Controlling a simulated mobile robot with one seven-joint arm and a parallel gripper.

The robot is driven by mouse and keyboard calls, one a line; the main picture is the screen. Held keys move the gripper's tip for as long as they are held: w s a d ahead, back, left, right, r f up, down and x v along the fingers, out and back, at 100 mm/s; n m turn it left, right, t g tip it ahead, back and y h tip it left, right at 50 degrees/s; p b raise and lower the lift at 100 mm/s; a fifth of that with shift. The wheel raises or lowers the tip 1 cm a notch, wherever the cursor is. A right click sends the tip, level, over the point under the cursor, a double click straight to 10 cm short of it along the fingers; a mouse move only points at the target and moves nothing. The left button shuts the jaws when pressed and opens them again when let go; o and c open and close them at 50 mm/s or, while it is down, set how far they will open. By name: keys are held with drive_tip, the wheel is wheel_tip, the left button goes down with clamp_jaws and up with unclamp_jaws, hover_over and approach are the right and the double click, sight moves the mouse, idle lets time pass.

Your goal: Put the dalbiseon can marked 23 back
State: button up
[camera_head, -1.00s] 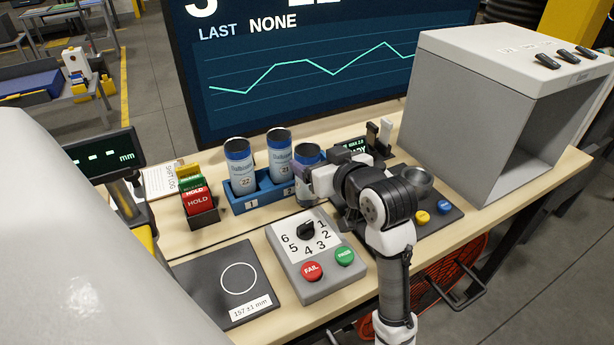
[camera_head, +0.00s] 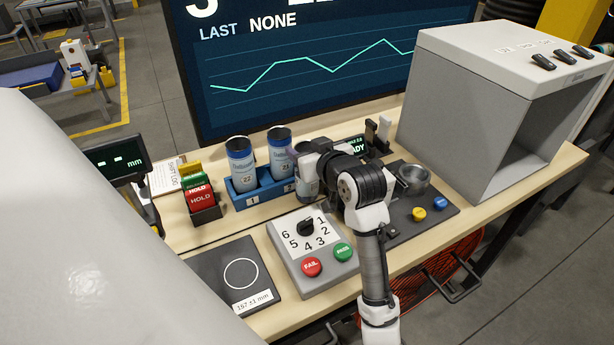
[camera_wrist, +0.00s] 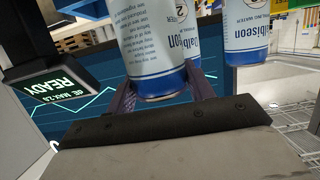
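A dial box (camera_head: 310,245) with FAIL and PASS buttons stands in front of the rack. A HOLD card holder (camera_head: 205,215) is left. A READY display (camera_head: 356,145) and a dark plate with a metal cup (camera_head: 413,178) are right, beside a large grey box (camera_head: 460,110).

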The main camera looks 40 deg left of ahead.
drive_tip(key=c, duration=0.7)
drive_tip(key=shift+c, duration=0.2)
drive_tip(key=shift+r, duration=0.15)
